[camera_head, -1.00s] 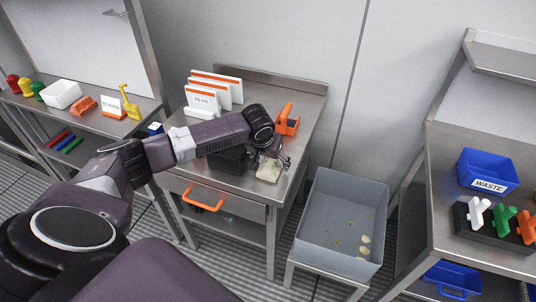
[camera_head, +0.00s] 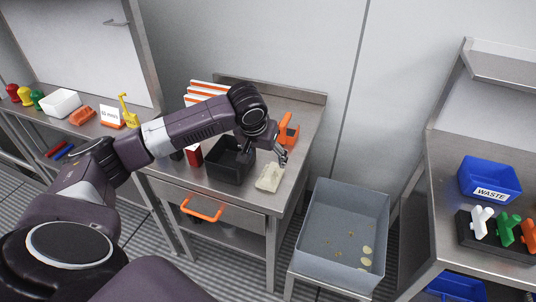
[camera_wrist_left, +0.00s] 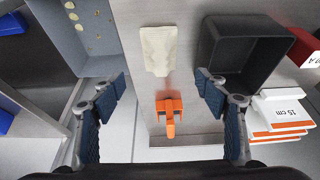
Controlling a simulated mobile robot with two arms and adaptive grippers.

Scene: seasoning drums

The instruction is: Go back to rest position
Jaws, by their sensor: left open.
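My left gripper (camera_head: 279,154) is over the right part of the metal table in the head view. In the left wrist view it shows wide open (camera_wrist_left: 160,85), with nothing between its fingers. Below it lie a cream packet (camera_head: 269,178), also in the wrist view (camera_wrist_left: 158,50), and an orange tool (camera_head: 288,129), which the wrist view shows too (camera_wrist_left: 169,115). A black bin (camera_head: 229,166) stands beside the packet; it also shows in the wrist view (camera_wrist_left: 245,50). My right gripper is in neither view.
A grey tub (camera_head: 341,235) with several pale round pieces stands right of the table. White orange-edged cards (camera_wrist_left: 278,110) stand near the bin. A blue waste bin (camera_head: 489,179) is on the right bench. The left shelf holds a white tray (camera_head: 61,103). The wall is behind.

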